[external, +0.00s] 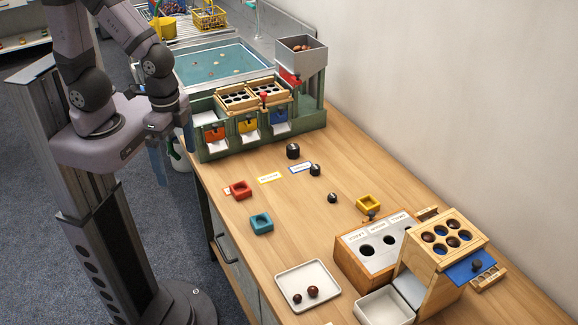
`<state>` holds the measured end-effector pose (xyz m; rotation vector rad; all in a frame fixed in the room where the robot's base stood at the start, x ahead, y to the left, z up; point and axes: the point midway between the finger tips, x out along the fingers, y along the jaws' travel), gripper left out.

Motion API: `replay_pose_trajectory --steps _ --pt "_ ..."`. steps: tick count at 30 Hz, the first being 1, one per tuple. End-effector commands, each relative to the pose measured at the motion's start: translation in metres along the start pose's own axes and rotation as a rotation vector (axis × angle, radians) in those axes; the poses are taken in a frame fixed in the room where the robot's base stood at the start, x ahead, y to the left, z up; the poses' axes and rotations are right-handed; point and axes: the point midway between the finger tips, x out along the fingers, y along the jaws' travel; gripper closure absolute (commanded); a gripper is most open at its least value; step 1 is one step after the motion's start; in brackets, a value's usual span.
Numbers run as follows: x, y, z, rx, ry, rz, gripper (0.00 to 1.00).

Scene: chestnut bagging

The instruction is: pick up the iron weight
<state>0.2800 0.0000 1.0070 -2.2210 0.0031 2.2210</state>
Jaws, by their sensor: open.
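The largest dark weight (292,151) is a short black cylinder nearest the machine. A medium dark weight (315,170) with a small knob is beside the blue-edged label. The smallest dark weight (332,198) is nearer the table's middle. The frame does not show which one is the iron weight. My gripper (170,158) hangs at the left, beyond the table's left edge and well left of the weights. It is open and I see nothing in it.
The green machine (214,151) with a grey hopper (301,57) stands at the back. A wooden box with holes (350,262) and a white tray (285,277) are in front.

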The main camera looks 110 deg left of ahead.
Motion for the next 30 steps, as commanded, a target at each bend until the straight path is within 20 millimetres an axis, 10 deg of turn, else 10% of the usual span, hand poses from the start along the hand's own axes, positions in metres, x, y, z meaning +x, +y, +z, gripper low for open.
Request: replay_pose_trajectory --steps 5,13,23,30 --pt "0.000 0.000 0.000 0.000 0.000 0.000 0.00" --pt "0.000 0.000 0.000 0.000 0.000 0.000 0.58" --pt "0.003 -0.001 -0.002 -0.003 0.006 -0.001 0.58" --pt "0.045 -0.024 -0.043 -0.048 0.124 -0.023 0.58"
